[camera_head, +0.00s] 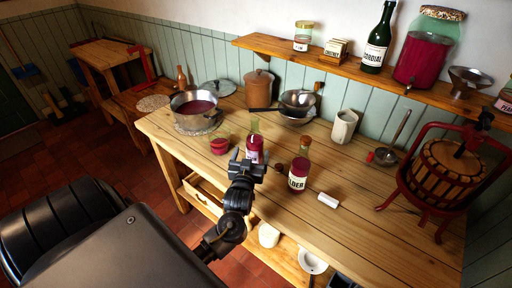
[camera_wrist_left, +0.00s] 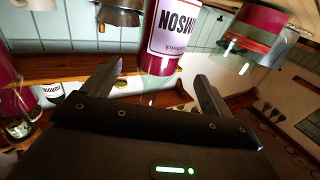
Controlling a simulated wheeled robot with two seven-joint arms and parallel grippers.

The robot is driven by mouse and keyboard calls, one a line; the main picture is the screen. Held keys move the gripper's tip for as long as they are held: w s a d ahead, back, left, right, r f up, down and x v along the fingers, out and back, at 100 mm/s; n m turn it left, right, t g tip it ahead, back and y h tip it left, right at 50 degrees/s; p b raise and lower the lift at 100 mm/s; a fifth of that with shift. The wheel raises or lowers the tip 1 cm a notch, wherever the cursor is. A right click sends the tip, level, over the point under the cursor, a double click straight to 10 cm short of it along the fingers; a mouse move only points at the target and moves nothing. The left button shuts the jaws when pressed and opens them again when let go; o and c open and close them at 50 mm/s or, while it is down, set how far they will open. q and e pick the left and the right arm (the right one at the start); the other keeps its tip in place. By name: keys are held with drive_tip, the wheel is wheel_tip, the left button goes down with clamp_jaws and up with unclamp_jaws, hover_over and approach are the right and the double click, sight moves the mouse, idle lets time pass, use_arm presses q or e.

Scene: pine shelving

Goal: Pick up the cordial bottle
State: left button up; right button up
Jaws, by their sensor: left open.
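The cordial bottle (camera_head: 378,45) is dark green glass with a white label and stands upright on the wall shelf, in front of the wall. A dark bottle with a white label, which looks like it, shows small at the left of the left wrist view (camera_wrist_left: 52,92). My left gripper (camera_head: 248,160) is low over the bench, well away from the cordial bottle. Its jaws (camera_wrist_left: 158,84) are open, pointing at a red bottle with a white label (camera_wrist_left: 160,62). In the head view that red bottle (camera_head: 254,147) stands just beyond the fingers. My right gripper is not in view.
An ELDER bottle (camera_head: 299,172) stands just right of my left gripper. A fruit press (camera_head: 448,172) fills the bench's right end. A large red jar (camera_head: 423,60) and card box (camera_head: 336,48) flank the cordial bottle. A pot (camera_head: 195,110) and bowls stand further back.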

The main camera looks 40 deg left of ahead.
sight(255, 141)
use_arm(q)
drive_tip(key=shift+w+a, duration=0.35)
drive_tip(key=shift+w, duration=0.25)
drive_tip(key=shift+w+a+f, duration=0.1)
drive_tip(key=shift+w, duration=0.15)
drive_tip(key=p+x, duration=0.2)
drive_tip(key=x, duration=0.3)
drive_tip(key=shift+w, duration=0.15)
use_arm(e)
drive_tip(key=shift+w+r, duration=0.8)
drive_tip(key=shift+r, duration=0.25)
use_arm(q)
drive_tip(key=shift+c, duration=0.2)
drive_tip(key=c, duration=1.4)
drive_tip(key=shift+c, duration=1)
drive_tip(key=shift+r, duration=0.3)
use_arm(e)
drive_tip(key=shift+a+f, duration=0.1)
